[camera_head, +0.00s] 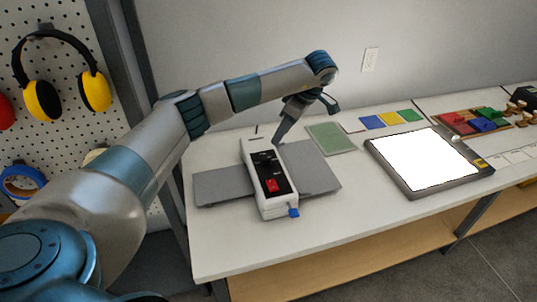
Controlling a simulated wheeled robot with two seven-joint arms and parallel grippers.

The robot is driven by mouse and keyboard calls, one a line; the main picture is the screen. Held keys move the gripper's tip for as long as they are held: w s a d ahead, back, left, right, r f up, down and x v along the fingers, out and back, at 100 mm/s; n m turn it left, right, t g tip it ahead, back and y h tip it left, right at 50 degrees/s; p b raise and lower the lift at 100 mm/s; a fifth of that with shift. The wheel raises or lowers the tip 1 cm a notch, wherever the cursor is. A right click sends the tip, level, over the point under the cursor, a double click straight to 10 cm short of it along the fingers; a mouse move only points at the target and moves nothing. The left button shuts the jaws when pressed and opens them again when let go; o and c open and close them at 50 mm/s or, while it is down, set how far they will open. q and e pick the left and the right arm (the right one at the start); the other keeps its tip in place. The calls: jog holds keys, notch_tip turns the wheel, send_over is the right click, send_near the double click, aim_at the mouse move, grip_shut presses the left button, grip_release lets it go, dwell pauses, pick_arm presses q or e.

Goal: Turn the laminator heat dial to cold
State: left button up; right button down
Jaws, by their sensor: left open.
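The laminator (276,207) is a long white box with grey flat trays (222,187) on both sides, standing on the white table. Its black top panel (263,164) carries a red switch (272,185) and small dark controls whose marks are too small to read. A blue knob-like part (293,212) sticks out at its near end. I cannot tell for certain which part is the heat dial or its setting. My left gripper (305,124) is open and empty, above and behind the laminator's far end, apart from the blue part. My right gripper is out of view.
Right of the laminator lie a green mat (330,139), several coloured cards (373,122) and a lit white light pad (425,158). A tray of coloured blocks (473,122) is farther right. A pegboard with ear defenders (42,101) stands at left. The front table strip is clear.

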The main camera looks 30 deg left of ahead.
aim_at(267, 158)
pick_arm(q)
jog(key=p+x, duration=0.4)
jog(key=x, duration=0.9)
jog(key=c, duration=1)
